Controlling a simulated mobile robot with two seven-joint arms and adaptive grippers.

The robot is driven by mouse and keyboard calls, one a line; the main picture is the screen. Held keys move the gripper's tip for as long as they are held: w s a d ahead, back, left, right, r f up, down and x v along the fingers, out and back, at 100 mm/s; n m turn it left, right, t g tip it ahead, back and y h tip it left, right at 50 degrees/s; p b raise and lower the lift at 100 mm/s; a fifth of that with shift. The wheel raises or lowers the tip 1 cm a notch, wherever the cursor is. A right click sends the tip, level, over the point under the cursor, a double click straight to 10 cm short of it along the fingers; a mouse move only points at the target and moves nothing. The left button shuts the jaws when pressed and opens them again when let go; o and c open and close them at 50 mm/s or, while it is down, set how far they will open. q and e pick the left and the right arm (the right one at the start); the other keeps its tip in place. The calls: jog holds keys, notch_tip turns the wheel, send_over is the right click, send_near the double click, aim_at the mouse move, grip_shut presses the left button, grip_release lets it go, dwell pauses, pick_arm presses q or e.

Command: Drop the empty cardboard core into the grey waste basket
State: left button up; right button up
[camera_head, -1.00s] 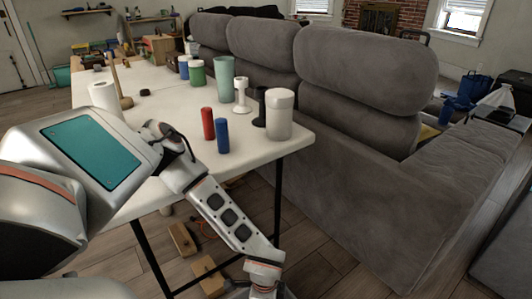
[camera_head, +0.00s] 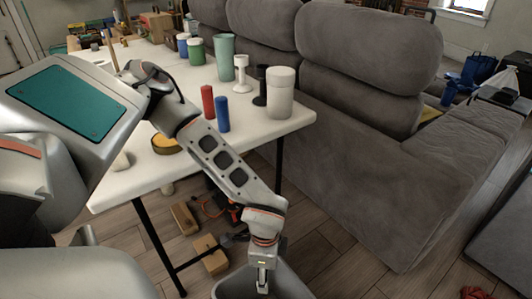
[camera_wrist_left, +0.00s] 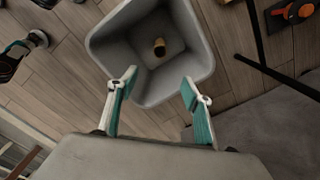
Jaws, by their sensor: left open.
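The grey waste basket (camera_wrist_left: 105,45) stands on the floor under my left gripper. Its rim also shows at the bottom of the head view (camera_head: 290,285). The cardboard core (camera_wrist_left: 160,47), a small brown tube, is inside the basket at its bottom, seen in the left wrist view. My left gripper (camera_wrist_left: 158,82) is open and empty, its teal-padded fingers apart over the near side of the basket. In the head view it (camera_head: 262,284) hangs pointing down at the basket. My right gripper cannot be made out in either view.
A white table (camera_head: 290,125) holds a red cylinder (camera_head: 208,101), a blue cylinder (camera_head: 222,114), a white canister (camera_head: 280,92) and other containers. A grey sofa (camera_head: 360,150) stands to the right. A wooden block (camera_head: 210,255) and tools lie on the floor by the table leg.

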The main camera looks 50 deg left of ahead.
pick_arm(q)
jog(key=shift+r, duration=1.2)
